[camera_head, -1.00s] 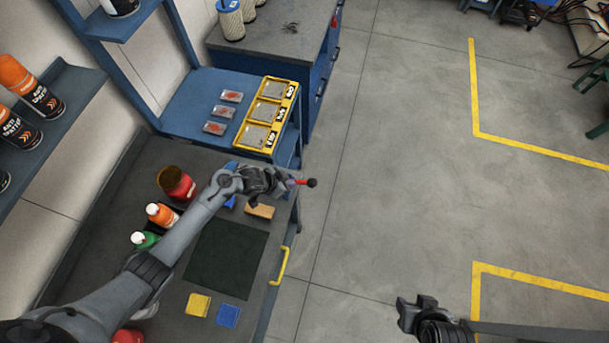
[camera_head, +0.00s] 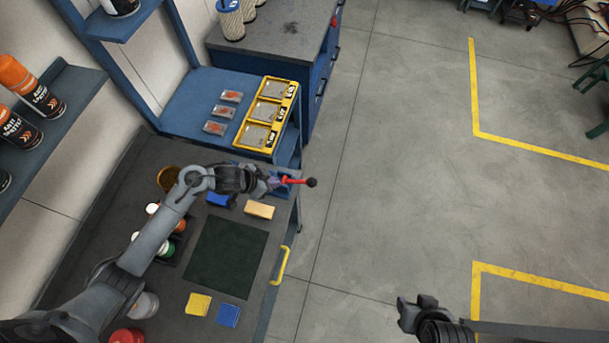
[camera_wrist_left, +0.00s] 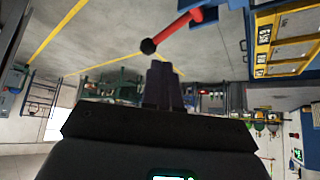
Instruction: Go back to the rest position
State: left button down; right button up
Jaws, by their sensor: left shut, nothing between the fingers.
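My left gripper (camera_head: 270,182) is over the right edge of the dark workbench (camera_head: 232,163), beside a red lever (camera_head: 294,181) with a black ball end. Its fingers are shut and empty. In the left wrist view the shut fingers (camera_wrist_left: 164,84) stand together, with the red lever (camera_wrist_left: 180,29) and its black ball beyond them. I cannot tell the exact gap between fingertips and lever. My right gripper (camera_head: 413,311) hangs over the grey floor at the lower right; its jaws are too small to read.
My left arm passes over bottles (camera_head: 178,226) and partly hides them. Blue and tan blocks (camera_head: 260,210), a dark mat (camera_head: 226,258), yellow and blue pads (camera_head: 198,304) lie on the bench. A yellow tray (camera_head: 268,115) sits behind. Floor to the right is open.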

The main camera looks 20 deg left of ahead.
pick_arm(q)
jog(key=s+d+f+n, duration=0.1)
jog(key=s+d+f, duration=0.1)
jog(key=s+d, duration=0.35)
jog(key=s+d+f+n, duration=0.1)
jog(key=s+d+f, duration=0.15)
jog(key=s, duration=0.55)
jog(key=s+a+r+n+g+y, duration=0.1)
jog(key=s+a+r+n+y, duration=0.1)
jog(key=r, duration=0.5)
jog(key=s+a+r+n+g+y, duration=0.1)
jog(key=s+a+r+y, duration=0.1)
jog(key=s+a+r, duration=0.2)
notch_tip(320, 180, up, 4)
jog(key=shift+s+a+f+n, duration=0.1)
jog(key=shift+s+a+n, duration=0.25)
jog(key=shift+s, duration=0.7)
jog(key=shift+d, duration=0.1)
